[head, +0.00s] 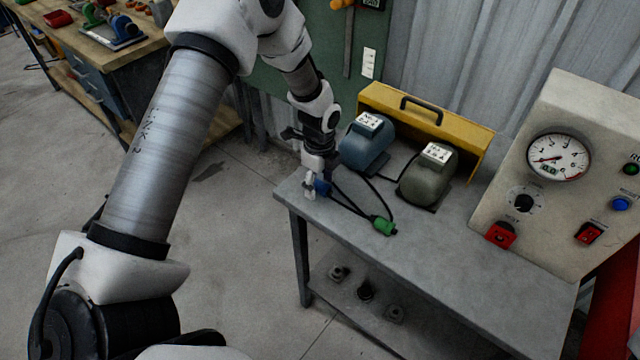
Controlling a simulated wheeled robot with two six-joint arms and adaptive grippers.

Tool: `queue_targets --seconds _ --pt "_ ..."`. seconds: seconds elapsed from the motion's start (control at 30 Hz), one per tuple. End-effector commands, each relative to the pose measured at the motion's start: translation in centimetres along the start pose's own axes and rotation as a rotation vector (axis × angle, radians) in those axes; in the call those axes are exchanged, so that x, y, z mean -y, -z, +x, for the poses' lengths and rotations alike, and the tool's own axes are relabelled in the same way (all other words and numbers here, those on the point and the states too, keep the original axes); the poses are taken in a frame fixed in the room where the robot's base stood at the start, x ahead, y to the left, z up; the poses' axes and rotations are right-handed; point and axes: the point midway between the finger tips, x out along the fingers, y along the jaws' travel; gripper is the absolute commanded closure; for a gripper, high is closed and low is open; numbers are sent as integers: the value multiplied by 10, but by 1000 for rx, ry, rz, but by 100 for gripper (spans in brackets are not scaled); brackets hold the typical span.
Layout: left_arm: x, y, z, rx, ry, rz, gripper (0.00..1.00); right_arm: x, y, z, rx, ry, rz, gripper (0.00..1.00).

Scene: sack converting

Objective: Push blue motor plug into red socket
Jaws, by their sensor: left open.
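The blue plug (323,187) is at the left front corner of the grey table, with a black cable running from it. My left gripper (311,190) points down at that corner, right beside the plug. Its jaws are open, and I cannot tell whether they touch the plug. The blue motor (362,148) stands at the back of the table. The red socket (500,236) is low on the left of the beige control panel (550,110), well to the right of the gripper. My right gripper is out of view.
A green plug (383,226) lies on the table (450,255) with its cable. A grey-green motor (428,178) stands right of the blue one, before a yellow guard (470,130) with a handle. A red switch (590,233) is on the panel. The table's front right is clear.

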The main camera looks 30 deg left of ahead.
Motion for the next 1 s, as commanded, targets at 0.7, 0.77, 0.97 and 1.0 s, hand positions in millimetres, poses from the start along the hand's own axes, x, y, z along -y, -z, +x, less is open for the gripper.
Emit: queue_targets --seconds 0.7,0.77,0.97,1.0 --pt "1 0 -5 0 2 0 100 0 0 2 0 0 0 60" --pt "1 0 -10 0 2 0 100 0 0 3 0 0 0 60" --pt "2 0 -34 0 4 0 100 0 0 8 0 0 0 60" --pt "-3 1 -36 0 1 1 100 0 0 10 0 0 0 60"
